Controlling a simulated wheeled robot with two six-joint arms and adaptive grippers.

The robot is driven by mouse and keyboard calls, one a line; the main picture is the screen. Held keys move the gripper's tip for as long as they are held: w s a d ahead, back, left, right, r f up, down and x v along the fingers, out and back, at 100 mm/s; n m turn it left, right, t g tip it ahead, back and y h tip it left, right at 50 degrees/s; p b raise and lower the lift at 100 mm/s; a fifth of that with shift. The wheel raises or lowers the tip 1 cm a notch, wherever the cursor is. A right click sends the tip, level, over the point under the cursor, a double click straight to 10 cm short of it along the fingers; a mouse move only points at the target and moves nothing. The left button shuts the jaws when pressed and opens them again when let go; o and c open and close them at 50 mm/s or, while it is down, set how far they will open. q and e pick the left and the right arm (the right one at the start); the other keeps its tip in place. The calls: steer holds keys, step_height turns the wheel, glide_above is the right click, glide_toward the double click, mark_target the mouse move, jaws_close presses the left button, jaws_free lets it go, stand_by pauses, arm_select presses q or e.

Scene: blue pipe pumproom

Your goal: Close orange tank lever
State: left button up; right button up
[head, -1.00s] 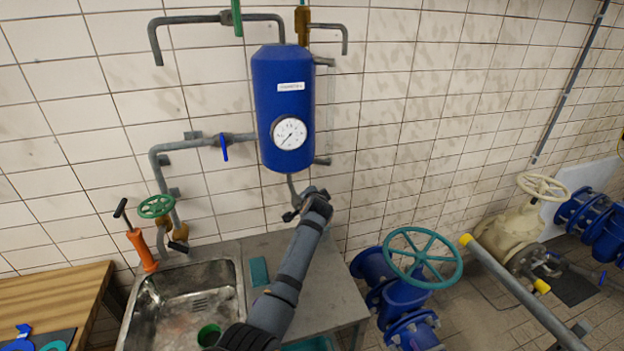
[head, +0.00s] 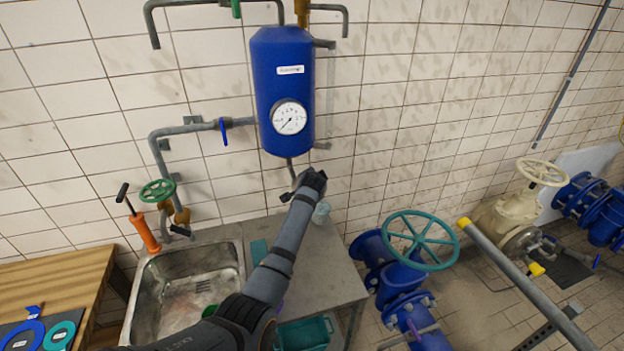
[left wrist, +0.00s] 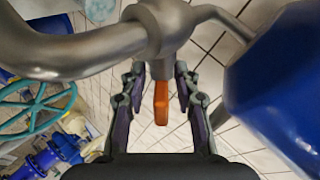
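The blue tank (head: 283,75) with a round white gauge hangs on the tiled wall in the head view. It also shows at the right of the left wrist view (left wrist: 285,85). An orange lever (left wrist: 161,103) hangs below a grey pipe fitting (left wrist: 165,25) in the left wrist view. My left gripper (left wrist: 160,80) is open, with its fingers on either side of the lever and gaps visible on both sides. In the head view my left gripper (head: 306,184) is just below the tank, and the orange lever cannot be made out there. My right gripper is not in view.
A metal sink counter (head: 315,260) stands below the tank, with a small clear cup (head: 321,213) and an orange hand pump (head: 143,230). A teal handwheel (head: 419,240) on blue pipework stands to the right. A blue-handled valve (head: 223,130) is left of the tank.

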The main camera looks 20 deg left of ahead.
arm_select(q)
steer(key=shift+r, duration=0.1)
steer(key=shift+s+r, duration=0.1)
steer(key=shift+s, duration=0.05)
steer(key=v, duration=0.7)
steer(key=shift+d, duration=0.1)
